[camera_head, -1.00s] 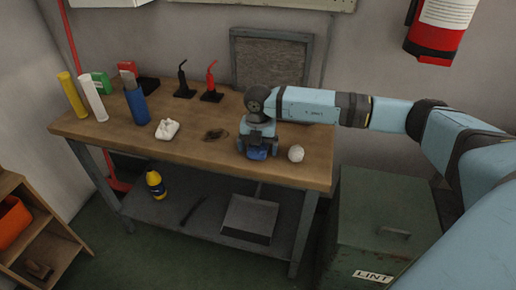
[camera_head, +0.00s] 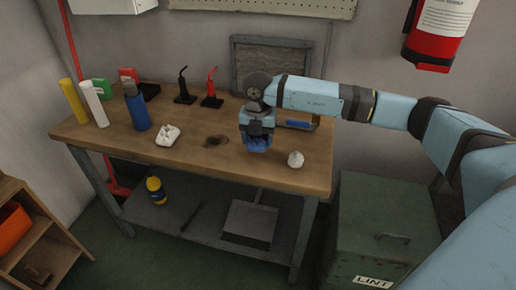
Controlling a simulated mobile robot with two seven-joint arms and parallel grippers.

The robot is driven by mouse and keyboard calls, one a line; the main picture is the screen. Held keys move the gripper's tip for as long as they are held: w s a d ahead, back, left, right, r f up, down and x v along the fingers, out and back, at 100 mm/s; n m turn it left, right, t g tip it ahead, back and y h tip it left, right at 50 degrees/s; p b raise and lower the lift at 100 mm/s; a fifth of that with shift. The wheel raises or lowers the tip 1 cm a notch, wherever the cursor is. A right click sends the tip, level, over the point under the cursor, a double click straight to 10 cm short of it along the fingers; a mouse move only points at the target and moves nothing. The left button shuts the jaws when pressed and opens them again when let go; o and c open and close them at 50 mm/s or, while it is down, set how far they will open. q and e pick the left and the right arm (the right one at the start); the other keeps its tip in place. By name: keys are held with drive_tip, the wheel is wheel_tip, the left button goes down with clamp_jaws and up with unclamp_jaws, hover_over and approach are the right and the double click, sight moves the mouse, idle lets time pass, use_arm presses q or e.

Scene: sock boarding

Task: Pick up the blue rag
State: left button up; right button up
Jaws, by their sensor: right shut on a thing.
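The blue rag (camera_head: 257,148) is bunched between the fingers of my right gripper (camera_head: 257,141), at the right part of the wooden workbench (camera_head: 190,170). The gripper points down and is shut on the rag. The fingers and wrist hide part of the rag. I cannot tell for sure how far its lower edge is from the bench top. My left gripper is not in view.
A dark stain (camera_head: 215,140) lies between. Several bottles and two oil cans stand at the back left. A green LINT bin (camera_head: 385,225) stands right of the bench.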

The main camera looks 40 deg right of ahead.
wheel_tip(320, 180, up, 15)
drive_tip(key=p, duration=0.1)
drive_tip(key=shift+f, duration=0.2)
drive_tip(key=o, duration=0.3)
drive_tip(key=shift+c, duration=1.2)
